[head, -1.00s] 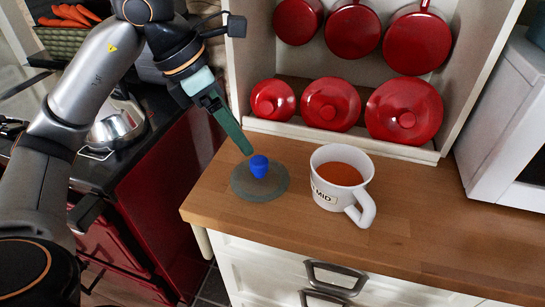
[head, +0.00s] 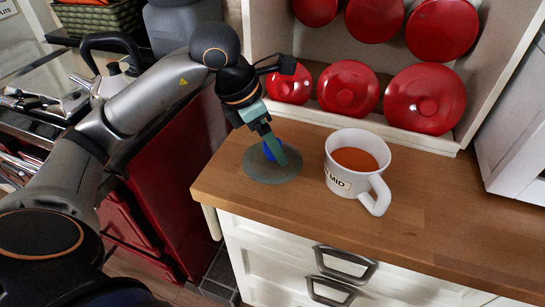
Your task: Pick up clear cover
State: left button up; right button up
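The clear cover (head: 259,177) is a see-through greyish disc with a blue knob (head: 269,151) on top. It lies flat on the wooden counter, left of the white mug. My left gripper (head: 278,156) is down at the knob, its green finger in front of it and hiding part of the blue. Only one finger shows clearly, so I cannot tell whether it is closed on the knob. My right gripper is not in view.
A white mug (head: 344,188) of orange-brown liquid stands just right of the cover, its handle toward the front right. Red lids (head: 348,88) line the shelf behind. The wooden counter (head: 440,215) is clear to the right; its left edge is close to the cover.

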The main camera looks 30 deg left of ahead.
pick_arm(q)
jog(key=shift+w+f, duration=0.1)
jog(key=shift+f, duration=0.15)
jog(key=shift+c, duration=0.4)
grip_shut()
